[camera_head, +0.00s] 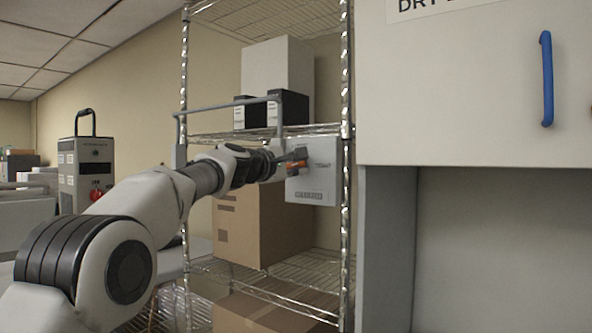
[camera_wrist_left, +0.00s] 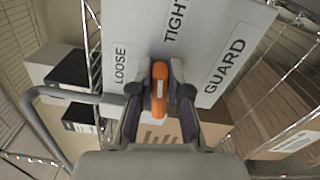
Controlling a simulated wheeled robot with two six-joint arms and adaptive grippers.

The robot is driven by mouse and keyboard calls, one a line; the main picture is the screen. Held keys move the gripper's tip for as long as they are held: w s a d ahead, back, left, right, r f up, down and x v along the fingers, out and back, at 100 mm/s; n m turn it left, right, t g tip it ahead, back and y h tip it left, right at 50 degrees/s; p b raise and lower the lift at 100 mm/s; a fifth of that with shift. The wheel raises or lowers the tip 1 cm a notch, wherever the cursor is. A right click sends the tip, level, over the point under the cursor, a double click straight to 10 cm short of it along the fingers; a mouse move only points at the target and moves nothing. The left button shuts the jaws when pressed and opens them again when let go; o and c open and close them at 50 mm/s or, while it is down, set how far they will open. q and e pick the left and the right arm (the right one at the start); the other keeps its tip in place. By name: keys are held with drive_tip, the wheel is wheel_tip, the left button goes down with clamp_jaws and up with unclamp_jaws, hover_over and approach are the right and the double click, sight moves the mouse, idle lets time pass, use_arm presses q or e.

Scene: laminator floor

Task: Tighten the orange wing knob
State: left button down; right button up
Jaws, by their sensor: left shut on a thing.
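The orange wing knob (camera_wrist_left: 160,88) stands out from a pale grey panel labelled LOOSE, TIGHT and GUARD (camera_wrist_left: 208,42) in the left wrist view. Its long side runs up and down in that view, toward the TIGHT label. My left gripper (camera_wrist_left: 160,92) is shut on the knob, with one finger on each side. My right gripper is in neither view.
A grey rail (camera_head: 228,109) runs beside my left arm at the wire rack (camera_head: 345,120). Black-and-white boxes (camera_head: 288,105) and a cardboard box (camera_head: 275,220) sit on its shelves. A cabinet with a blue handle (camera_head: 546,80) stands at the right.

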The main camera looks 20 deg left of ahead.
use_arm(q)
drive_tip(key=shift+a+r+m+b, duration=0.1)
drive_tip(key=shift+m+b, duration=0.2)
drive_tip(key=shift+m, duration=0.8)
drive_tip(key=shift+r, duration=0.15)
drive_tip(key=c, duration=1.1)
unclamp_jaws()
drive_tip(key=shift+w+f, duration=0.35)
drive_tip(key=shift+f, duration=0.05)
drive_tip(key=v, duration=1.2)
